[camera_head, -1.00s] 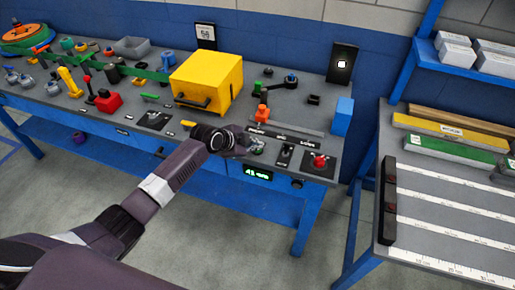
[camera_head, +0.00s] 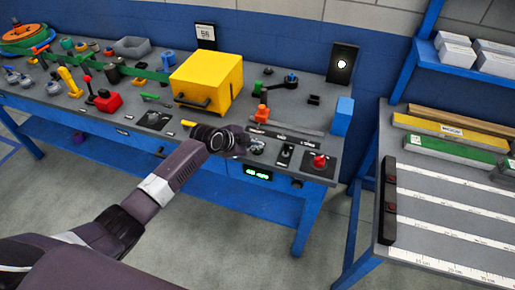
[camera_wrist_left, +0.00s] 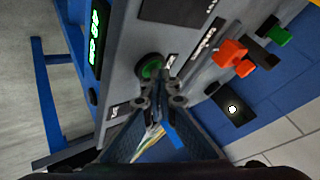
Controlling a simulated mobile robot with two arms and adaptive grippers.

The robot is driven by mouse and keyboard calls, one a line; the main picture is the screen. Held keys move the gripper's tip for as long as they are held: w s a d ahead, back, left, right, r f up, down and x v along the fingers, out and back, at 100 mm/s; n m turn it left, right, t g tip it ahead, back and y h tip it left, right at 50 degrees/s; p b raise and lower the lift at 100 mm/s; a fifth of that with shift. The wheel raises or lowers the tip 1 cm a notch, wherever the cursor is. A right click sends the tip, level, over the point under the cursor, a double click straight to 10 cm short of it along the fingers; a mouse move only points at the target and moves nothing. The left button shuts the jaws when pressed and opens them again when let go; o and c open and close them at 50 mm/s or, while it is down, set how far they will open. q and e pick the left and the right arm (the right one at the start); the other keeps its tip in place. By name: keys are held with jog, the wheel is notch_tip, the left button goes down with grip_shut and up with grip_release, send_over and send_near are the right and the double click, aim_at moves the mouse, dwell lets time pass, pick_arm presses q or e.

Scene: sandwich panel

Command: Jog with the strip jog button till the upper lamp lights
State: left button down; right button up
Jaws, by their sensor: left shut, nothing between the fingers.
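My left gripper (camera_head: 247,144) is shut and empty at the front edge of the bench. In the left wrist view its closed fingertips (camera_wrist_left: 163,84) are at the lower edge of the green jog button (camera_wrist_left: 151,67). I cannot tell whether they touch it. In the head view the button (camera_head: 257,149) is partly hidden by the gripper. A black panel (camera_head: 341,75) at the back right carries a lit white round mark (camera_head: 342,64), which also shows in the left wrist view (camera_wrist_left: 232,109). I cannot tell which lamp this is. My right gripper is out of view.
A switch (camera_head: 285,152) and a red knob (camera_head: 319,161) stand right of the button. A green display (camera_head: 257,173) glows on the bench front. A yellow box (camera_head: 207,82), an orange-topped part (camera_head: 262,112) and a blue block (camera_head: 343,112) stand behind.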

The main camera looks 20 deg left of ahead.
pick_arm(q)
jog(key=shift+s+f, duration=0.1)
jog(key=shift+r+p, duration=0.7)
jog(key=shift+r, duration=0.25)
jog(key=shift+r, duration=0.1)
jog(key=shift+w+r+p, duration=0.2)
jog(key=shift+r+p, duration=0.05)
jog(key=shift+p, duration=0.05)
notch_tip(320, 180, up, 4)
jog(key=p, duration=0.3)
jog(key=shift+r+p, duration=0.25)
jog(key=shift+p, duration=0.1)
jog(key=shift+f, duration=0.1)
